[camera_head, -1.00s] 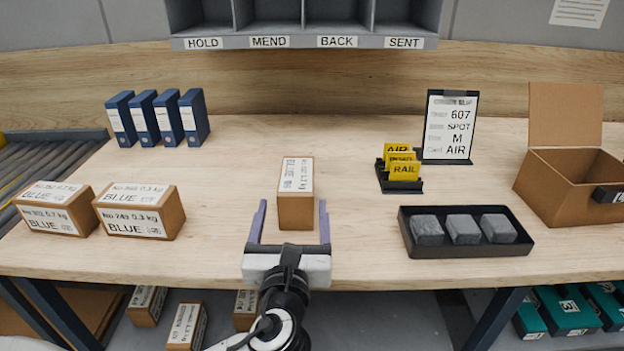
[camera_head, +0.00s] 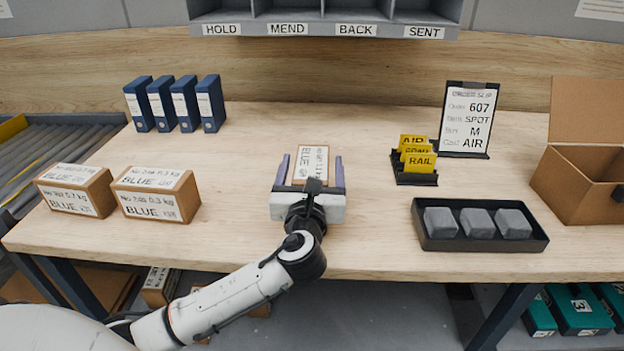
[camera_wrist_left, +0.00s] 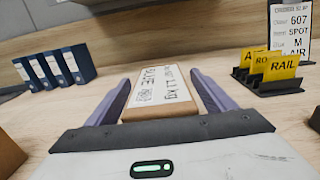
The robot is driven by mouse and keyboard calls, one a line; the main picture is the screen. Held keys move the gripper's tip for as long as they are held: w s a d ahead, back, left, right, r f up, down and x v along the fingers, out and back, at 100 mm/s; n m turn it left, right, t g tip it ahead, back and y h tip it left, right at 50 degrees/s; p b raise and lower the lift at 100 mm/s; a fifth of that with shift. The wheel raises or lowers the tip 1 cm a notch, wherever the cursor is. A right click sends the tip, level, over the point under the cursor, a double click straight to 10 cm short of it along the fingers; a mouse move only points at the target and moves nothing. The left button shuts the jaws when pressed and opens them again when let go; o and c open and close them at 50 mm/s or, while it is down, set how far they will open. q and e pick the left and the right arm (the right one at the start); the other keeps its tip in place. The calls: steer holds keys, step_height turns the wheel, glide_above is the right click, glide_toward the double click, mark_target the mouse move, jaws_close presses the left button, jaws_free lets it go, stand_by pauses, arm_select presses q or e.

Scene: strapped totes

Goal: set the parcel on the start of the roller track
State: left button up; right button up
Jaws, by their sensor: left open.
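The parcel, a small brown box with a white label on top, lies on the middle of the table (camera_head: 240,235) in the head view (camera_head: 311,163). It also shows in the left wrist view (camera_wrist_left: 160,90). My left gripper (camera_head: 310,172) is open, its two purple fingers on either side of the parcel. The gripper's body hides the parcel's near face in the head view. The roller track (camera_head: 55,150), with grey rollers and a yellow edge, is at the far left. My right gripper is not in view.
Two labelled BLUE boxes (camera_head: 73,190) (camera_head: 155,194) stand at the table's left front, near the track. Blue binders (camera_head: 175,103) stand behind. A black tray of grey blocks (camera_head: 480,245), yellow cards (camera_head: 416,160), a sign (camera_head: 467,120) and an open carton (camera_head: 575,195) are right.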

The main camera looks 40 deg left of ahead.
arm_select(q)
jaws_close()
steer(key=shift+r, duration=0.3)
